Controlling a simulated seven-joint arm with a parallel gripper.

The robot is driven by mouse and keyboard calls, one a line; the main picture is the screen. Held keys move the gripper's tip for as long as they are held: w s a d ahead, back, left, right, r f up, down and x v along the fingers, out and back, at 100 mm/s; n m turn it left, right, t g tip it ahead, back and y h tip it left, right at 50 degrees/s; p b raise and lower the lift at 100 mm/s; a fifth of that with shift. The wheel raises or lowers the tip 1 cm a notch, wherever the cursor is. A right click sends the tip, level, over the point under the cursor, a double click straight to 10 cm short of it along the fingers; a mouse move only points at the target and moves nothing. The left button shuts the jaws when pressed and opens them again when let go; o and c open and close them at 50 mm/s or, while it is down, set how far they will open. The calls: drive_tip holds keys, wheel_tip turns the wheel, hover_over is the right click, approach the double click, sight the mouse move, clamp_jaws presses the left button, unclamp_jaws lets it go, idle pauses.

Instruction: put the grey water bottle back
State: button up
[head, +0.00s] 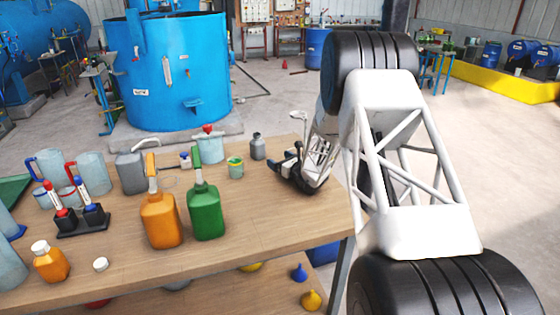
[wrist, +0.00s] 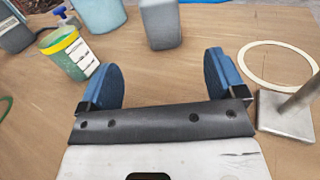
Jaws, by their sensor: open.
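A small grey bottle (head: 258,146) with a narrow neck stands upright near the back edge of the wooden table. It also shows in the wrist view (wrist: 161,24) at the top centre, where its top is cut off by the frame. My gripper (head: 283,165) is low over the right end of the table, to the right of the bottle in the head view. In the wrist view my gripper (wrist: 163,75) has its two blue fingers spread wide with only bare table between them. The bottle is ahead of the fingers, apart from them.
A green-and-yellow cup (wrist: 66,54) stands left of the fingers. A metal stand base (wrist: 288,118) and pale ring (wrist: 279,65) are close on the right. Green (head: 206,210) and orange (head: 160,220) jugs stand nearer the front. A larger grey container (head: 131,172) is further left.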

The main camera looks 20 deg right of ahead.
drive_tip(key=s+a+r+n+g+y, duration=0.2)
drive_tip(key=s+a+r+n+g, duration=0.5)
drive_tip(key=s+a+r, duration=0.4)
drive_tip(key=s+a+r+n+g+y, duration=0.2)
drive_tip(key=s+a+r+n+g, duration=0.2)
drive_tip(key=s+a+r+n, duration=0.75)
drive_tip(key=s+d+n+g+h, duration=0.1)
drive_tip(key=s+n+h, duration=0.3)
drive_tip(key=s, duration=0.9)
drive_tip(key=s+d+n+g+h, duration=0.1)
drive_tip(key=s+d+n+h, duration=0.2)
drive_tip(key=s, duration=1)
drive_tip(key=s+d+n+h, duration=0.4)
drive_tip(key=s+n, duration=0.1)
drive_tip(key=s, duration=0.8)
drive_tip(key=shift+s+f+g+h, duration=0.2)
drive_tip(key=shift+g+h, duration=0.1)
drive_tip(key=shift+g, duration=0.1)
drive_tip(key=shift+n, duration=0.25)
